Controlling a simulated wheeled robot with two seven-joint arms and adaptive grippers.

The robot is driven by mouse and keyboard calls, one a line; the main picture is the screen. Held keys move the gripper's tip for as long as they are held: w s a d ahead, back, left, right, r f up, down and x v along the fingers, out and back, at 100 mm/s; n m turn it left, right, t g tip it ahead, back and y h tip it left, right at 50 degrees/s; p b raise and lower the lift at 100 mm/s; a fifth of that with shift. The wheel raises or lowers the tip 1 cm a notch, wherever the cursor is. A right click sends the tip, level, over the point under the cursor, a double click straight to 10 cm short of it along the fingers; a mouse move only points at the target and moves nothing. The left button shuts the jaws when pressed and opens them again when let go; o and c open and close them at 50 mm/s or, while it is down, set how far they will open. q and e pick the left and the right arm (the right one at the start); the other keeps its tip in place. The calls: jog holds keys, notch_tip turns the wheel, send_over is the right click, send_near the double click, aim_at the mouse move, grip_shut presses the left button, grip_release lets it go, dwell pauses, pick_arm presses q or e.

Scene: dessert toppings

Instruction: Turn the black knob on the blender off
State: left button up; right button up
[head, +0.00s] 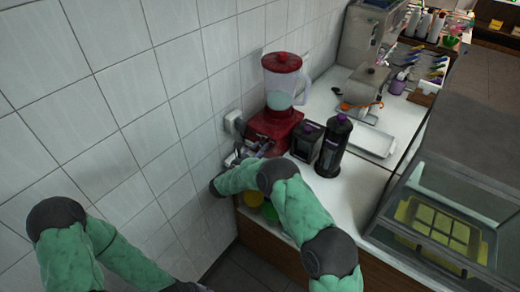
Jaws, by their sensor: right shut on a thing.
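The blender has a red base (272,130) and a clear jug with a red lid (282,62) and pale contents. It stands upright on the white counter against the tiled wall. My right gripper (250,153) is at the front of the base, at its lower left. It is shut on what appears to be the black knob, which is mostly hidden by the fingers. The knob's setting cannot be read. My left arm (120,255) is low at the left, away from the blender, and its gripper is out of view.
A black container (307,141) and a dark bottle with a purple cap (334,146) stand just right of the blender. A wall socket (234,122) is behind. A metal machine (364,88) and a glass case (440,215) lie to the right.

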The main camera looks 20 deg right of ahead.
jog(key=shift+w+r, duration=0.25)
jog(key=shift+r, duration=0.3)
jog(key=o, duration=1.1)
jog(key=shift+f, duration=0.1)
jog(key=shift+o, duration=0.2)
jog(key=shift+f, duration=0.15)
jog(key=shift+a+f+n, duration=0.1)
jog(key=shift+n, duration=0.2)
jog(key=v, duration=1.2)
jog(key=shift+s, duration=0.1)
